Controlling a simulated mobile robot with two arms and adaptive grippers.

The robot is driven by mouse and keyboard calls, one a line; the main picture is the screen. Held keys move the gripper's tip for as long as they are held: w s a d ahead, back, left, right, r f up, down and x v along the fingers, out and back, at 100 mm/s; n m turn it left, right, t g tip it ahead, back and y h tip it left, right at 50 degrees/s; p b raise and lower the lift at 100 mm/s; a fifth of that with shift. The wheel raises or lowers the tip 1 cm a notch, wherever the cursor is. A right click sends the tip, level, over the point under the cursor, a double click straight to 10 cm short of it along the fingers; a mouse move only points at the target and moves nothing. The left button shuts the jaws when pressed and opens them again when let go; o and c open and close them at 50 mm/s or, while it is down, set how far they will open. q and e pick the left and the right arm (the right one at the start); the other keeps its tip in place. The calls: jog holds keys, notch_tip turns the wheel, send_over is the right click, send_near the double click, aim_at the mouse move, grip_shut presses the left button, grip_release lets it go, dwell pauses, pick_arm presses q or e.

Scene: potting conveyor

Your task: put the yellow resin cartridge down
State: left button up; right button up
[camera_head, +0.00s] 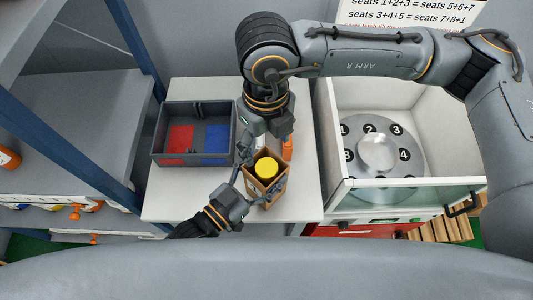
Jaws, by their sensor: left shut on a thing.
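The yellow resin cartridge (266,167) shows as a round yellow top inside the opening of a small brown open-topped carton (278,184) on the white table. Its lower part is hidden by the carton walls. My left gripper (252,193) comes in from the lower left and is shut on the near left side of the carton. My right gripper (264,150) points down just behind and above the yellow top. Its fingers are partly hidden, and I cannot tell whether they touch the cartridge.
A grey bin (158,143) with red and blue floor areas stands left of the carton. An orange thing (288,146) is close behind the carton. At right is a white-walled chamber (328,130) with a numbered round plate (350,140). The table (175,205) is clear at front left.

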jog(key=shift+r, duration=2.2)
pick_arm(q)
jog(key=o, duration=1.2)
jog(key=shift+o, duration=0.2)
jog(key=shift+a, duration=0.1)
